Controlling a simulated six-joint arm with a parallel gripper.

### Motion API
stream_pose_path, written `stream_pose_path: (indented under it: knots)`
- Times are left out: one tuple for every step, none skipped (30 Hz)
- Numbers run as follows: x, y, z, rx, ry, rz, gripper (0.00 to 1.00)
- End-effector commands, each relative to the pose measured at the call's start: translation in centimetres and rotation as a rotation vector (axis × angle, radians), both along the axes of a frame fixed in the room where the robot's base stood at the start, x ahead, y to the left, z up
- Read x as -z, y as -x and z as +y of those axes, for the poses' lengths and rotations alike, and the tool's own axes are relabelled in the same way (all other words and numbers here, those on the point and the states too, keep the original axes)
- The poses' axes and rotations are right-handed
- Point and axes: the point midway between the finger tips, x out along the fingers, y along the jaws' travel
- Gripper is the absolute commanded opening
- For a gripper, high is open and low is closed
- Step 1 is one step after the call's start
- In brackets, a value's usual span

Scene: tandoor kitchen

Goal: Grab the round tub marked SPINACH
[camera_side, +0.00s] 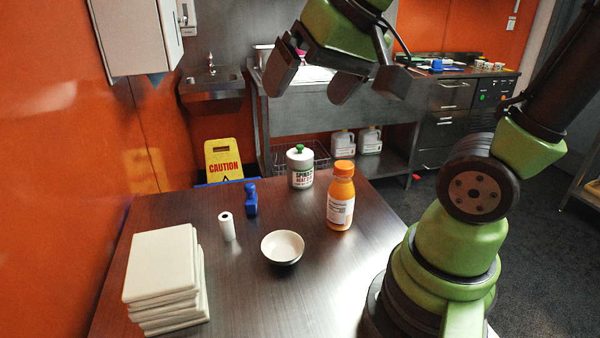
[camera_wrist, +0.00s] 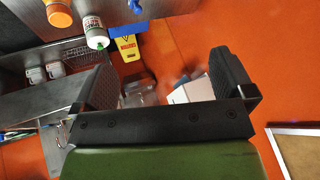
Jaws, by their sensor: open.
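In the wrist view the tub (camera_wrist: 95,32) shows upside down near the top, left of centre, beyond the fingers. My gripper (camera_side: 312,80) is raised high above the far part of the table, well apart from the tub. In the wrist view my gripper (camera_wrist: 170,80) has its two dark fingers spread wide with nothing between them.
An orange-capped bottle (camera_side: 341,198) stands right of the tub. A blue object (camera_side: 251,200), a paper roll (camera_side: 227,226) and a white bowl (camera_side: 283,246) stand nearer. A stack of white boards (camera_side: 162,272) is at front left. The table (camera_side: 235,300) is clear at front centre.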

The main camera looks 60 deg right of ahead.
Motion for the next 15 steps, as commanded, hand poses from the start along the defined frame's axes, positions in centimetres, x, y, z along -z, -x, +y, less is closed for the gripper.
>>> stream_pose_path:
  knots:
    - [0.5,-1.8,-1.5,0.045,0.015,0.028,1.0]
    - [0.8,-2.8,-2.4,0.067,0.025,0.041,1.0]
    - [1.2,-4.1,-3.6,0.097,0.038,0.054,1.0]
    - [1.6,-5.0,-4.6,0.118,0.048,0.065,1.0]
    - [2.1,-5.9,-5.6,0.138,0.056,0.076,1.0]
    - [2.8,-7.0,-6.9,0.165,0.067,0.091,1.0]
    - [3.4,-7.7,-8.0,0.184,0.075,0.102,1.0]
    - [4.1,-8.5,-9.1,0.203,0.082,0.113,1.0]
    - [5.2,-9.4,-10.5,0.228,0.091,0.128,1.0]
    - [6.0,-10.0,-11.6,0.244,0.098,0.141,1.0]
    - [6.9,-10.5,-12.8,0.263,0.104,0.151,1.0]
    - [8.2,-11.1,-14.3,0.285,0.109,0.167,1.0]
    - [9.1,-11.5,-15.3,0.299,0.115,0.177,1.0]
    - [10.1,-11.8,-16.3,0.314,0.117,0.187,1.0]
    - [11.3,-12.1,-17.6,0.331,0.123,0.199,1.0]
